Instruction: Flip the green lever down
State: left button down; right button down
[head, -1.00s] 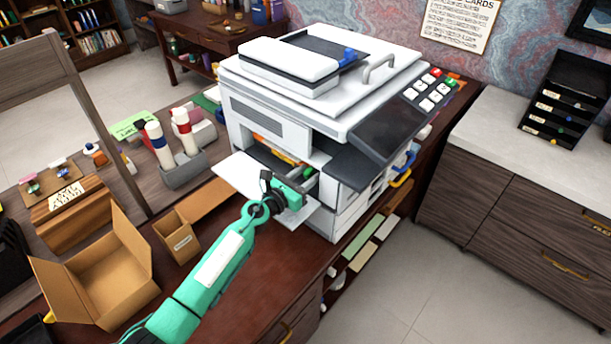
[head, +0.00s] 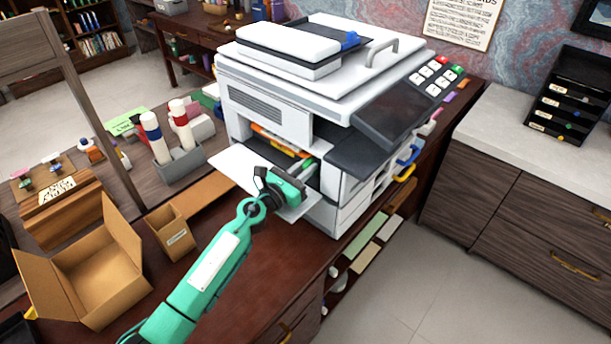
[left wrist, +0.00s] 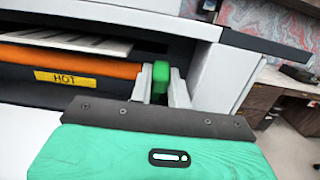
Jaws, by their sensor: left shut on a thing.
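The green lever (left wrist: 161,76) stands at the right end of the printer's open front bay, beside an orange roller (left wrist: 75,66) with a yellow HOT label (left wrist: 67,79). It looks upright in the left wrist view; its lower part is hidden behind my gripper. My left gripper (left wrist: 164,88) has its pale fingers on both sides of the lever and is shut on it. In the head view the left gripper (head: 301,178) is at the bay of the white printer (head: 268,120), and its green body hides part of the opening. My right gripper is not in view.
A white flap (head: 238,170) sticks out of the printer's front, under my left gripper. An open cardboard box (head: 95,275) and a small brown box (head: 172,238) stand on the desk to the left. Blue and yellow handles (head: 404,174) show on the printer's right side.

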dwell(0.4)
pick_arm(q)
jog(key=c, duration=1.3)
grip_release()
jog(key=shift+s+a, duration=0.1)
jog(key=shift+b+v, duration=1.25)
jog(key=shift+v, duration=5.6)
jog(key=shift+f, duration=0.2)
